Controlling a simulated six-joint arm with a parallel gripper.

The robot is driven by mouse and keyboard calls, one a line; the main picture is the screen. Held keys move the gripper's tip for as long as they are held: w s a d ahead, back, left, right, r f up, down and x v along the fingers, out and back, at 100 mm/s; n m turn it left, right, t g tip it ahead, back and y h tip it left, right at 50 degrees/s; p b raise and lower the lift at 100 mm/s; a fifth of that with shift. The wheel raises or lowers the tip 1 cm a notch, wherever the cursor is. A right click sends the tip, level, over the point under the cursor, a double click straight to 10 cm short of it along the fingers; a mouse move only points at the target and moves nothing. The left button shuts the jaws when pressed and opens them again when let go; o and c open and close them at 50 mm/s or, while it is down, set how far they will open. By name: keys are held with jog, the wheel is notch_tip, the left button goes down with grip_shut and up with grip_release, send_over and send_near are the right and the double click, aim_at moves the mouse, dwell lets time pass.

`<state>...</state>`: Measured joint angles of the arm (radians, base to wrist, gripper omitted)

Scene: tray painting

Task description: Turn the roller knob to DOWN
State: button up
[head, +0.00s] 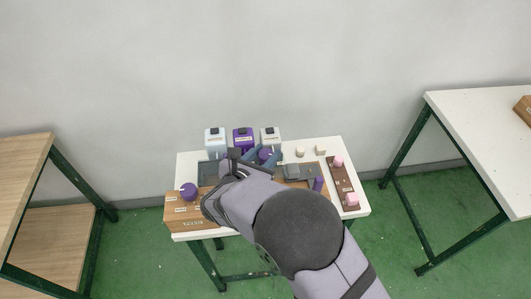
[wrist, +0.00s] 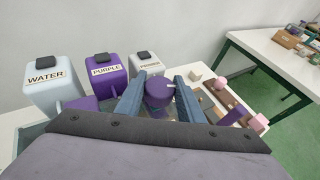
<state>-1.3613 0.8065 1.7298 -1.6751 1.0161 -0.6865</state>
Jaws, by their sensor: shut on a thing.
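A round purple knob (wrist: 159,92) with a short white mark shows in the wrist view, between the two blue fingers of my gripper (wrist: 160,88). My gripper is shut on it. The white mark points toward the right of the picture. In the head view the same knob (head: 265,154) shows beyond my wrist, at my gripper (head: 263,157). A second purple knob (head: 188,190) with a white mark stands on a wooden box (head: 183,215) at the table's left front. Its small labels are too small to read, and I see no readable DOWN or roller label.
Three containers stand along the back: WATER (wrist: 55,86), PURPLE (wrist: 105,76) and PRIMER (wrist: 146,66). A brown strip (head: 344,182) with pink blocks lies at the right of the white table (head: 190,163). My arm hides the table's middle. Other tables stand at both sides.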

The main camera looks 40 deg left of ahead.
aim_at(266, 153)
jog(key=shift+m+h, duration=0.3)
jog(key=shift+h, duration=0.2)
jog(key=m+h+b, duration=0.1)
jog(key=m+h, duration=0.2)
jog(key=shift+f, duration=0.1)
jog(key=shift+m+h+b, duration=0.75)
jog(key=shift+m+h, duration=0.45)
jog(key=shift+h, duration=0.3)
jog(key=shift+m+g+h+b, duration=0.45)
jog(key=shift+m+h, duration=0.25)
jog(key=shift+h, duration=0.1)
jog(key=o, duration=1.1)
jog(key=shift+d, duration=0.1)
jog(key=shift+c, duration=0.2)
jog(key=shift+r+b, duration=0.75)
jog(key=shift+r, duration=4.4)
